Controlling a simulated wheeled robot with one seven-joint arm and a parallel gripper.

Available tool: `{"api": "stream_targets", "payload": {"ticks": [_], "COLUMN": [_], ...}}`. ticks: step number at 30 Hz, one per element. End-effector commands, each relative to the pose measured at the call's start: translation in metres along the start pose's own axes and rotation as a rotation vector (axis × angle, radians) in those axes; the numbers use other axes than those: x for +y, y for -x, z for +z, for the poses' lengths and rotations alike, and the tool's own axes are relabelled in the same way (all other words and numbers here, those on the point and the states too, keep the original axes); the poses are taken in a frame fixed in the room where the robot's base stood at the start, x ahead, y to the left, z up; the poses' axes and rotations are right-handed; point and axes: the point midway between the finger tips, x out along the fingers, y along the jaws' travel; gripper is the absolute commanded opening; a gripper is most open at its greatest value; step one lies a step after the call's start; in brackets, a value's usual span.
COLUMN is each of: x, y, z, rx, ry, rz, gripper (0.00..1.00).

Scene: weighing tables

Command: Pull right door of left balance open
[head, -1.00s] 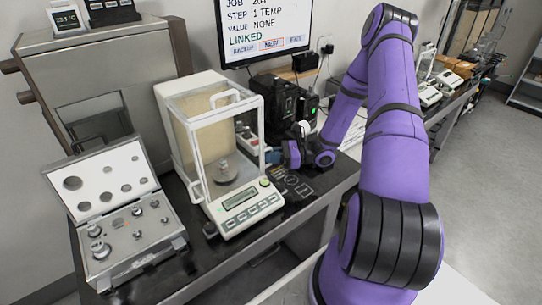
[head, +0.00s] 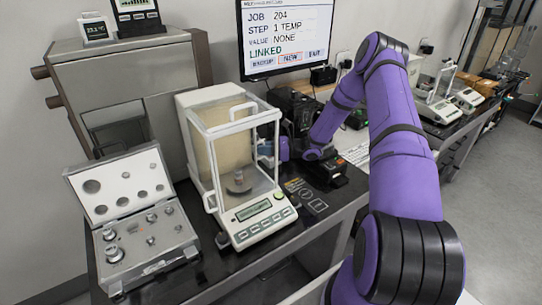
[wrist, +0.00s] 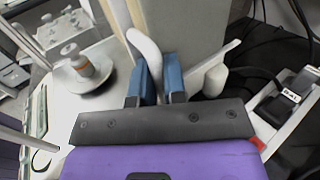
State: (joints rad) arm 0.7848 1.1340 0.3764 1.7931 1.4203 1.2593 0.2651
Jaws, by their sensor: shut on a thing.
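The left balance (head: 258,219) stands on the dark bench, with a clear draft shield in a white frame. A metal weight (head: 238,184) sits on its pan inside and also shows in the wrist view (wrist: 78,62). My gripper (head: 270,150) is at the shield's right side. In the wrist view, its two blue fingers (wrist: 161,84) are close together on the white curved handle (wrist: 144,48) of the right door. The handle's lower end is hidden by the fingers. I cannot tell from the clear pane how far the door stands open.
An open case of weights (head: 145,235) lies left of the balance. A black device (head: 322,172) stands close to the right of my gripper. A monitor (head: 288,38) hangs behind. More balances (head: 440,108) stand farther right.

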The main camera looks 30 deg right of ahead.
Motion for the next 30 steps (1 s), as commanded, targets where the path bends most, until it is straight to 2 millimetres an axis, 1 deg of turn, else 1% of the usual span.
{"api": "stream_targets", "payload": {"ticks": [4, 14, 15, 16, 25, 30], "x": [-0.008, -0.009, -0.009, -0.009, -0.007, 0.003], "y": [-0.004, -0.005, -0.005, -0.005, -0.004, 0.003], "z": [0.0, 0.0, 0.0, 0.0, 0.0, 0.0], "rx": [0.0, 0.001, 0.001, 0.001, 0.001, 0.0], "ry": [0.001, 0.001, 0.001, 0.001, 0.0, -0.001], "rz": [-0.001, -0.001, -0.001, -0.001, -0.001, -0.001], "gripper": [0.0, 0.0, 0.19, 0.22, 0.22, 0.22]}}
